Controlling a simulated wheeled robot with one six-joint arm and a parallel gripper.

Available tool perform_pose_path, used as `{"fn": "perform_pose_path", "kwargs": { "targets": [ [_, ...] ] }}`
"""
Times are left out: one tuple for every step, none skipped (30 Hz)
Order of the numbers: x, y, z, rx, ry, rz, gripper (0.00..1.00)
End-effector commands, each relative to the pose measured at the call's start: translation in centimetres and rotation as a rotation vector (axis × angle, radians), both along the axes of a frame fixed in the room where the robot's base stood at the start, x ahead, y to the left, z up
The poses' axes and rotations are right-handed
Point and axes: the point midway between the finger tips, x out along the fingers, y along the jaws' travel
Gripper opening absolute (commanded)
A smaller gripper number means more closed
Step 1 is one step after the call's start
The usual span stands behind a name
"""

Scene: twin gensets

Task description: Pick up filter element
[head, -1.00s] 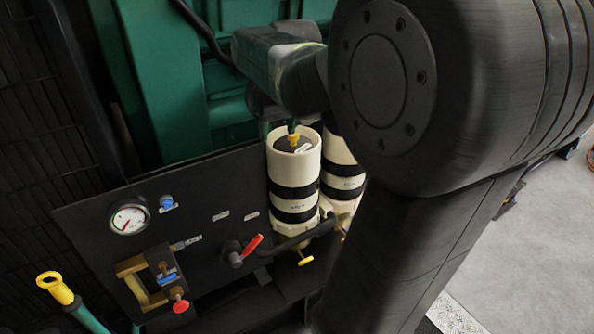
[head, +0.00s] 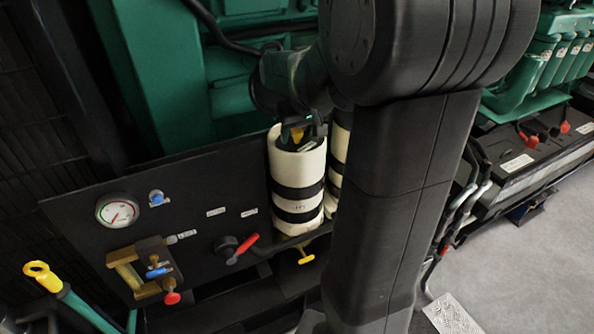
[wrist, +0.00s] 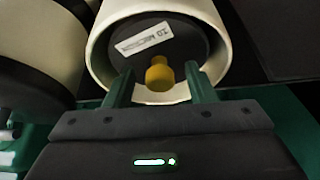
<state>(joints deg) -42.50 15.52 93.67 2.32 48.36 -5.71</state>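The filter element is a dark round cap (wrist: 188,42) with a white label reading 10 MICRON and a yellow knob (wrist: 159,74). It sits inside an open-topped white housing (head: 294,176) with black bands. In the head view the knob shows (head: 297,134) at the housing's mouth, partly hidden by my gripper (head: 300,122). In the wrist view my gripper (wrist: 158,88) is open, with one green finger on each side of the knob and visible gaps between. Whether the fingertips reach past the knob's height is unclear.
A second white-and-black housing (head: 339,145) stands just right, partly behind my arm. Green engine parts (head: 160,75) rise behind.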

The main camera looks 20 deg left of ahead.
Motion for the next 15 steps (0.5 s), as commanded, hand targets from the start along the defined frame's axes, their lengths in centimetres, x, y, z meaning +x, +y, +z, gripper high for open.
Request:
{"fn": "perform_pose_path", "kwargs": {
  "targets": [
    [0.0,0.0,0.01,0.0,0.0,0.0,0.41],
    [0.0,0.0,0.01,0.0,0.0,0.0,0.35],
    [-0.01,-0.01,0.02,0.0,0.0,0.0,0.27],
    [-0.01,-0.01,0.02,0.0,0.0,0.0,0.21],
    [-0.01,-0.01,0.02,0.0,0.0,0.0,0.15],
    [-0.01,-0.01,0.02,0.0,0.0,0.0,0.07],
    [-0.01,-0.01,0.02,0.0,0.0,0.0,0.01],
    [-0.01,-0.01,0.03,0.0,0.0,0.0,0.0],
    [-0.01,-0.01,0.03,0.0,0.0,0.0,0.0],
    [-0.01,-0.01,0.03,0.0,0.0,0.0,0.0],
    [-0.01,-0.01,0.03,0.0,0.0,0.0,0.0],
    [0.03,0.01,0.12,0.001,-0.002,0.0,0.0],
    [0.03,0.01,0.12,0.001,-0.002,0.0,0.0],
    [0.03,0.01,0.12,0.001,-0.002,0.0,0.0],
    [0.03,0.01,0.12,0.001,-0.002,0.0,0.0]
  ]
}}
